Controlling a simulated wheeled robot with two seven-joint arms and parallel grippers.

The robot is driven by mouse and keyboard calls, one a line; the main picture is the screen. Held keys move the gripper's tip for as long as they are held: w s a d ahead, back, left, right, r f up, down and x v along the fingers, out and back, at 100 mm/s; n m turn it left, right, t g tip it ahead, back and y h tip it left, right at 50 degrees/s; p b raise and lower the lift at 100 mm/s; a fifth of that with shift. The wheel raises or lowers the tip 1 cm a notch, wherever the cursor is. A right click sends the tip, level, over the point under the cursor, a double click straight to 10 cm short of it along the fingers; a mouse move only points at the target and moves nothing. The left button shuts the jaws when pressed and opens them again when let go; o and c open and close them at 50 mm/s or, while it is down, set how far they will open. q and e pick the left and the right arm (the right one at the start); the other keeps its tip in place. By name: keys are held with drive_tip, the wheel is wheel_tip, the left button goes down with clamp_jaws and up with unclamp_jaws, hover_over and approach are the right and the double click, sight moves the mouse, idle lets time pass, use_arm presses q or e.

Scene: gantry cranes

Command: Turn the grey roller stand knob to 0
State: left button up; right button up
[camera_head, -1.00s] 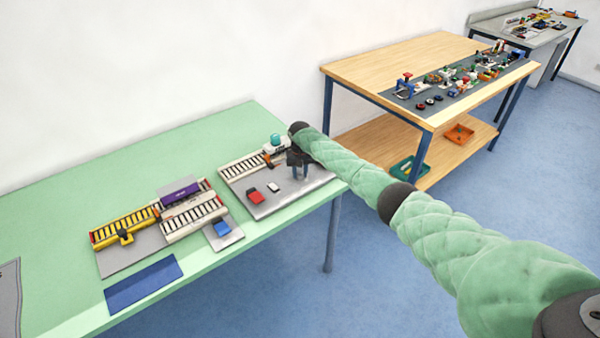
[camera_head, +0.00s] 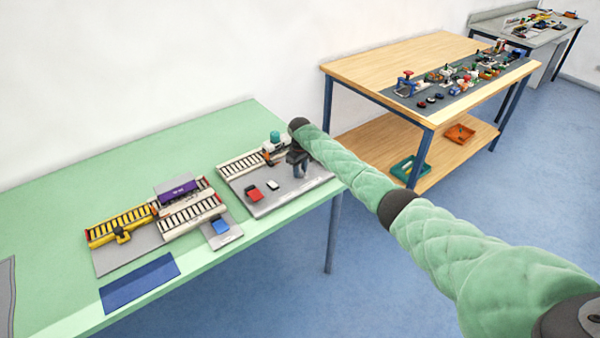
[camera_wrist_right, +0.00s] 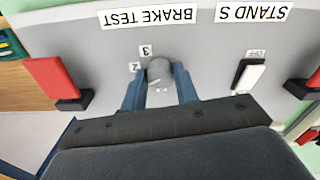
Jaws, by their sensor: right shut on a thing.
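The grey knob (camera_wrist_right: 160,73) sits on a grey panel (camera_wrist_right: 210,60) in the right wrist view. Number labels 2 and 3 stand beside it, upside down in this view; I see no 0 label, and the knob's pointer setting is not clear. My right gripper (camera_wrist_right: 161,90) is shut on the knob, one bluish finger on each side. In the head view my right gripper (camera_head: 299,170) points down onto the roller stand plate (camera_head: 277,201), hiding the knob. My left gripper is in neither view.
A white OFF-labelled switch (camera_wrist_right: 249,75) and a red block (camera_wrist_right: 50,78) flank the knob. A teal-topped part (camera_head: 275,138) stands behind the gripper. Yellow and white roller tracks (camera_head: 190,211) lie to the left on the green table (camera_head: 60,210). A wooden table (camera_head: 400,60) stands behind right.

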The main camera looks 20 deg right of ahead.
drive_tip(key=n+b, duration=0.1)
drive_tip(key=n, duration=0.2)
drive_tip(key=shift+n, duration=0.3)
drive_tip(key=shift+n+b, duration=0.5)
drive_tip(key=shift+n, duration=0.5)
drive_tip(key=n+b, duration=0.1)
drive_tip(key=n, duration=0.3)
drive_tip(key=shift+w+b, duration=0.1)
drive_tip(key=shift+b, duration=0.2)
drive_tip(key=shift+r+n+b, duration=0.1)
drive_tip(key=shift+n+b, duration=0.4)
drive_tip(key=shift+n, duration=1.1)
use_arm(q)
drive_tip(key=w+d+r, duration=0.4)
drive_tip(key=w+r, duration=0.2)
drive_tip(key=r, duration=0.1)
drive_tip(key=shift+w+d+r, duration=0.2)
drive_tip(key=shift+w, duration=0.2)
use_arm(e)
drive_tip(key=o, duration=0.9)
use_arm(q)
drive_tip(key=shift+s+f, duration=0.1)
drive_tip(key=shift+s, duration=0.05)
use_arm(e)
drive_tip(key=shift+o, duration=0.4)
